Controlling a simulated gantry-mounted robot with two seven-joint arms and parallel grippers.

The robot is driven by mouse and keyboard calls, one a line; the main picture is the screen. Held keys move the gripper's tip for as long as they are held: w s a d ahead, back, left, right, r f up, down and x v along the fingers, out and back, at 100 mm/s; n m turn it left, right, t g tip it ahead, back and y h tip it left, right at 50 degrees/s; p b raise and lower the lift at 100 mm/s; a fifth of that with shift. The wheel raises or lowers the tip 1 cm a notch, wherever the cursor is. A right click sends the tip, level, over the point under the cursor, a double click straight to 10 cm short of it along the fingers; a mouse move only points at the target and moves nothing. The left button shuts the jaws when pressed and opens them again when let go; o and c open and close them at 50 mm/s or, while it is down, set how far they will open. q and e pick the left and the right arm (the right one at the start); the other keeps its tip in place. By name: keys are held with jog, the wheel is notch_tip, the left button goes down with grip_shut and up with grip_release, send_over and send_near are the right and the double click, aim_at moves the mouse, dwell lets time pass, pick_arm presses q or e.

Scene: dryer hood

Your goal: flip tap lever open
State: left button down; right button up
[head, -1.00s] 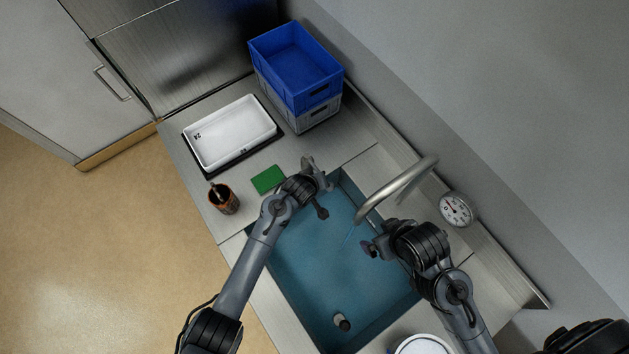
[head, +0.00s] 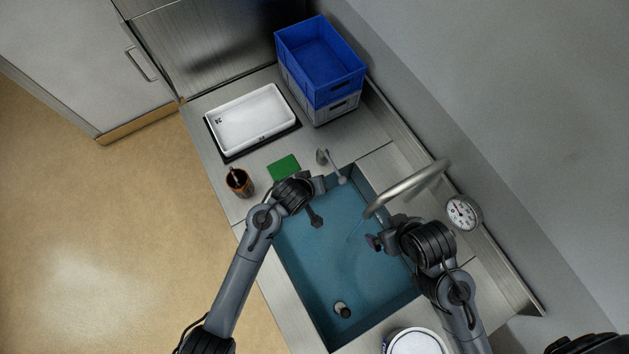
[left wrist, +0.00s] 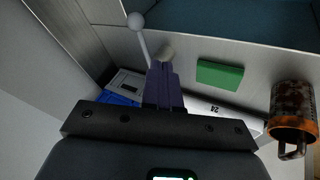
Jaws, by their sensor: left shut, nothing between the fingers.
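The tap lever (head: 334,167) is a thin rod with a ball end on a short round post at the sink's far-left corner. In the head view its rod points out towards the sink. In the left wrist view the lever (left wrist: 143,42) stands just beyond the fingers, its ball to the upper left. My left gripper (head: 327,183) is shut and empty, close to the lever; I cannot tell whether they touch. The curved spout (head: 405,188) reaches over the sink, with a faint pale streak below its tip. My right gripper (head: 374,243) is beside the spout; its jaws are unclear.
The blue sink basin (head: 345,275) lies below both arms. A green sponge (head: 284,167), a brown cup (head: 239,182), a white tray (head: 252,118) and stacked crates (head: 322,62) stand on the left counter. A round gauge (head: 462,213) is beside the spout. A white tub (head: 415,342) is at the front.

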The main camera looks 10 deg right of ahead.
pick_arm(q)
jog(key=shift+v, duration=0.85)
jog(key=shift+s+d, duration=0.1)
jog(key=shift+s, duration=0.05)
